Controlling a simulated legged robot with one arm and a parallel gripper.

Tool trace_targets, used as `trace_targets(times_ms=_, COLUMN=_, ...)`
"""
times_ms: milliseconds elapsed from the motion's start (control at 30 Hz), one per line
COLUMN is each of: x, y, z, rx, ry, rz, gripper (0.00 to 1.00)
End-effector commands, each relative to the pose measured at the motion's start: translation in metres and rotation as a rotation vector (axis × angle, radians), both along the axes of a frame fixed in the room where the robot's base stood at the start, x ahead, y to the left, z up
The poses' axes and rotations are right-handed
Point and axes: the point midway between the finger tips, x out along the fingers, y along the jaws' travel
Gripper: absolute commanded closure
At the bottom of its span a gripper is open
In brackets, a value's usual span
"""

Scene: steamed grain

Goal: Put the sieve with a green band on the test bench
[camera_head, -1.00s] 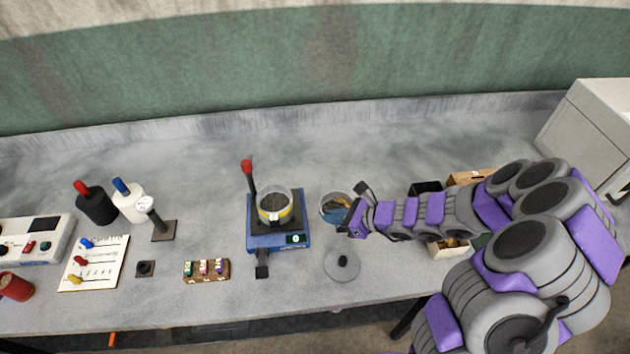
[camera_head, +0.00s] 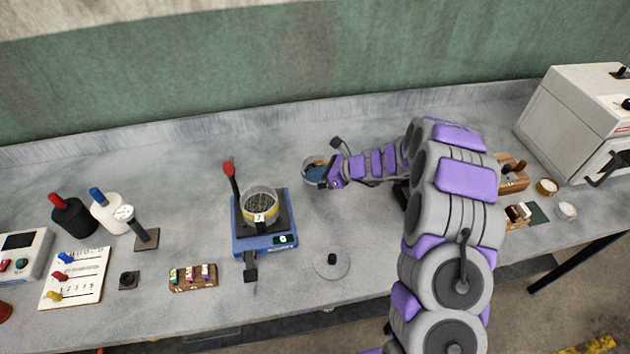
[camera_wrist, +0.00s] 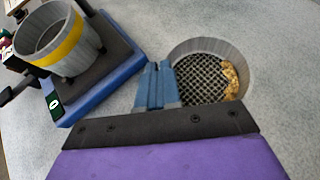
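A grey round sieve (camera_head: 314,170) with dark mesh and some yellow-brown grain is at the tip of my arm in the head view; it also shows in the wrist view (camera_wrist: 240,55). No green band shows on its visible wall. My gripper (camera_head: 328,172) is at its near side, and its blue fingers (camera_wrist: 160,85) are close together at the rim, appearing shut on the wall. The blue test bench (camera_head: 240,240) stands to the left, with a red-topped lever and a green display. Another sieve with a yellow band (camera_head: 260,207) sits on its dark plate.
A clear round lid (camera_head: 331,265) with a black knob lies in front of the sieve. A small wooden rack (camera_head: 193,278), bottles (camera_head: 72,215) and a marked card (camera_head: 75,278) are left. A white cabinet (camera_head: 570,125) stands right. The table behind the bench is clear.

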Motion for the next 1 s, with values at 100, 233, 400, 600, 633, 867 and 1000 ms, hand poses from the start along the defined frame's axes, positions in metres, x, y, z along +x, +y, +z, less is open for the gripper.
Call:
trace_targets(times_ms=100, x=0.005, y=0.001, z=0.000, rx=0.001, ry=-0.003, rz=0.000, gripper=1.00)
trace_targets(times_ms=233, x=0.007, y=0.001, z=-0.016, rx=0.001, ry=0.000, rz=0.000, gripper=1.00)
trace_targets(times_ms=400, x=0.006, y=0.001, z=-0.037, rx=0.001, ry=0.001, rz=0.002, gripper=1.00)
trace_targets(times_ms=600, x=0.006, y=0.001, z=-0.035, rx=0.001, ry=-0.001, rz=0.001, gripper=0.96)
trace_targets(times_ms=633, x=0.006, y=0.001, z=-0.035, rx=0.001, ry=-0.001, rz=0.001, gripper=0.93)
trace_targets(times_ms=867, x=0.006, y=0.001, z=-0.035, rx=0.001, ry=-0.001, rz=0.001, gripper=0.71)
trace_targets(times_ms=1000, x=0.006, y=0.001, z=-0.035, rx=0.001, ry=-0.001, rz=0.001, gripper=0.71)
